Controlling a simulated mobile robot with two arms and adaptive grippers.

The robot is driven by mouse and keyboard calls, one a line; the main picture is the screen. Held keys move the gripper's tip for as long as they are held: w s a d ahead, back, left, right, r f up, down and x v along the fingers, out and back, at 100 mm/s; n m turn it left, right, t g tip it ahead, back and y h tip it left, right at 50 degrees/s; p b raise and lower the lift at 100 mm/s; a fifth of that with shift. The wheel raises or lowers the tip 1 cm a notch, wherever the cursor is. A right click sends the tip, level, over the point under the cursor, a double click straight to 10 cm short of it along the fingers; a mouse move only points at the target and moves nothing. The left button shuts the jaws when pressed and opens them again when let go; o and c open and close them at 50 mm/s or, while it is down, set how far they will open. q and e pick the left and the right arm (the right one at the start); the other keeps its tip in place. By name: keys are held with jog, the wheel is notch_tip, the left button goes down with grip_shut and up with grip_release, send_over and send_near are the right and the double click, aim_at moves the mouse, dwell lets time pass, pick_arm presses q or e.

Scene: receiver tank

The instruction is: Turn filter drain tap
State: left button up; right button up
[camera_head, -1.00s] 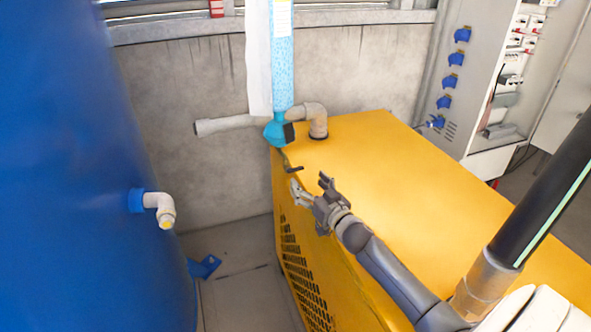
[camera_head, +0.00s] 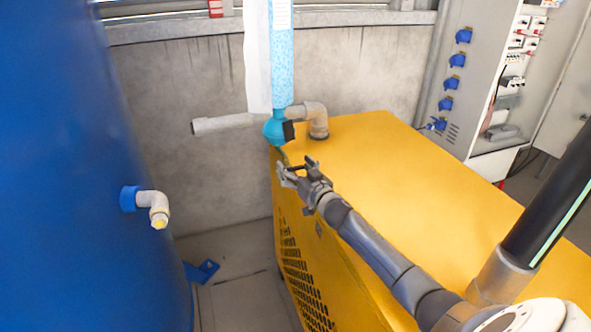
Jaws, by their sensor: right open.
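The blue filter column (camera_head: 282,60) stands against the back wall, with a turquoise rounded bottom piece (camera_head: 275,130) at the yellow cabinet's far left corner. The small black drain tap lever (camera_head: 300,168) is below it and shows between or just behind my right gripper's fingers; I cannot tell whether they touch it. My right gripper (camera_head: 295,168) is open, its arm reaching in from the lower right over the cabinet. My left gripper is not in view.
The yellow cabinet (camera_head: 400,190) fills the middle. A blue tank (camera_head: 70,200) with a white elbow outlet (camera_head: 155,205) stands at left. A grey elbow pipe (camera_head: 316,120) rises from the cabinet. A black pipe (camera_head: 550,190) slants at right, close to my arm.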

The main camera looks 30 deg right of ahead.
jog(key=c, duration=0.9)
jog(key=shift+c, duration=0.7)
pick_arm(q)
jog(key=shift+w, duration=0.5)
pick_arm(e)
jog(key=shift+n, duration=0.4)
jog(key=o, duration=1)
jog(key=shift+o, duration=0.2)
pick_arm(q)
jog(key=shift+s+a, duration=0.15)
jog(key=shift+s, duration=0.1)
